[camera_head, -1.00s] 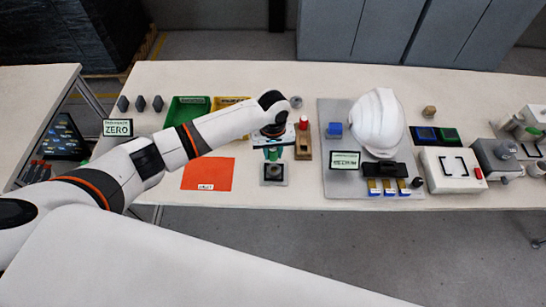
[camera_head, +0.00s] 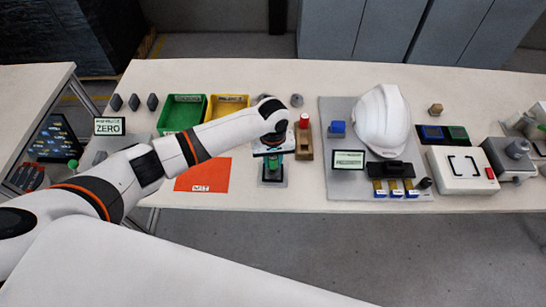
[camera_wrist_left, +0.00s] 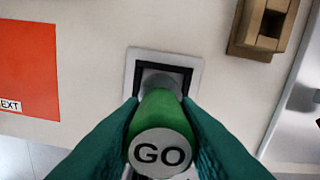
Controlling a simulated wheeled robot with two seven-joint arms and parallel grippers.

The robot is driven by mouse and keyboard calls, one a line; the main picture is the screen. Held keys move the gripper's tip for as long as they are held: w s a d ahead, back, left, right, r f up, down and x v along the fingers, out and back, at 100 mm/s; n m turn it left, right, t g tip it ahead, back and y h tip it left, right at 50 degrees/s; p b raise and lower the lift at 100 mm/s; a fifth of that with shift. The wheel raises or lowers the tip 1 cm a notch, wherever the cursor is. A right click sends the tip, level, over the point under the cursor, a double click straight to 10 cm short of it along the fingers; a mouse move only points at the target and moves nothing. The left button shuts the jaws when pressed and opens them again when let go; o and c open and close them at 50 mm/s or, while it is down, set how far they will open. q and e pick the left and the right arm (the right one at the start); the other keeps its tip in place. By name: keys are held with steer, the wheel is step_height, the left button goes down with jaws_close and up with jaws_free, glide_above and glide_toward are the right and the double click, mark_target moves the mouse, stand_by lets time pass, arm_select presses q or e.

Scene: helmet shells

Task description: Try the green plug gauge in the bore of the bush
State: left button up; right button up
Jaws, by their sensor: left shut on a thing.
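My left gripper (camera_head: 273,160) is shut on the green plug gauge (camera_wrist_left: 158,125), whose round end reads GO in the left wrist view. Its two teal fingers (camera_wrist_left: 160,135) press on the gauge from both sides. The gauge points down at the bush (camera_wrist_left: 160,82), a grey piece in a dark square frame on a pale plate. The bush's stand (camera_head: 272,183) shows below the gripper in the head view. The gauge covers most of the bush, so I cannot tell whether its tip is inside the bore. My right gripper is not in view.
A wooden block (camera_head: 305,149) with a red-topped piece (camera_head: 304,120) stands close on the right. An orange-red sheet (camera_head: 203,177) lies to the left. Green (camera_head: 182,115) and yellow (camera_head: 226,103) bins stand behind. A grey mat (camera_head: 340,188) with a white helmet shell (camera_head: 383,122) is further right.

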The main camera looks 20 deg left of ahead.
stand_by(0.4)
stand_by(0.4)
arm_select(q)
steer(key=shift+p, duration=0.95)
stand_by(1.0)
steer(key=shift+f+b, duration=0.4)
steer(key=shift+f, duration=0.65)
stand_by(1.3)
stand_by(0.8)
steer(key=shift+r+p, duration=3)
steer(key=shift+p, duration=0.75)
